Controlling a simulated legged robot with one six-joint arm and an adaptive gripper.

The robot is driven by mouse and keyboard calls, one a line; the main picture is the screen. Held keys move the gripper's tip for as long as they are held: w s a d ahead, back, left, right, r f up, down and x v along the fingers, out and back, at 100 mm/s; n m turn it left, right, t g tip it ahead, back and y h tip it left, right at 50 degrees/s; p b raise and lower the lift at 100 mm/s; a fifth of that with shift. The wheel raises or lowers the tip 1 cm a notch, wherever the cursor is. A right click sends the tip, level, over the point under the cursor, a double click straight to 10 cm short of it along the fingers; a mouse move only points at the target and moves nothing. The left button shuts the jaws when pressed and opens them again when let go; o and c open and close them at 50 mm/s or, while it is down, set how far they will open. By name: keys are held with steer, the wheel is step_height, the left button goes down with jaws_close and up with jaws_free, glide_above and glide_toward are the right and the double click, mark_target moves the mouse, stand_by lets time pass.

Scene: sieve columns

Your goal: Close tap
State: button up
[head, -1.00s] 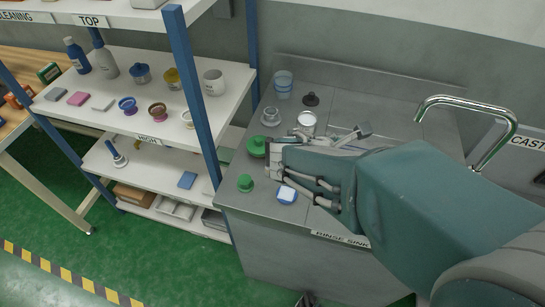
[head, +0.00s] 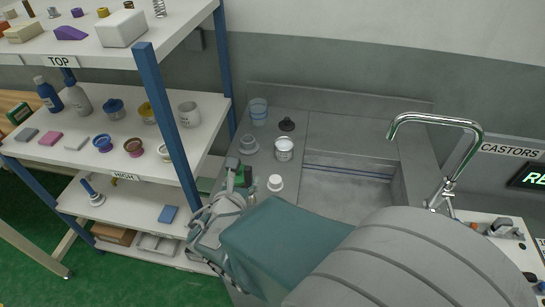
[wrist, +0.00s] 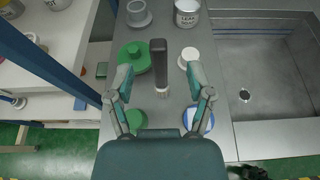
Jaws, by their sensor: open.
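The tap is a tall chrome spout (head: 437,122) that bends over the sink, at the right of the head view. Its base (head: 440,196) stands behind my arm's edge, and I see no water under the spout. The steel sink basin (head: 345,195) is partly hidden by my arm. It also shows in the wrist view (wrist: 285,60), with a dark drain. My gripper (head: 238,175) is left of the basin, far from the tap. In the wrist view my gripper (wrist: 158,82) is open, its fingers spread above the counter. The tap is outside the wrist view.
A dark-handled brush (wrist: 158,58) shows between my fingers, apart from both. Nearby are a green lid (wrist: 131,60), a white cap (wrist: 188,56), a blue-and-white round item (wrist: 207,120) and a can (head: 284,148). A shelf with a blue post (head: 168,110) stands at left.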

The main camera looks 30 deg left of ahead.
mark_target(246, 171)
steer(key=x, duration=0.5)
steer(key=shift+w+a+f, duration=0.1)
steer(key=shift+w+a, duration=0.1)
jaws_close()
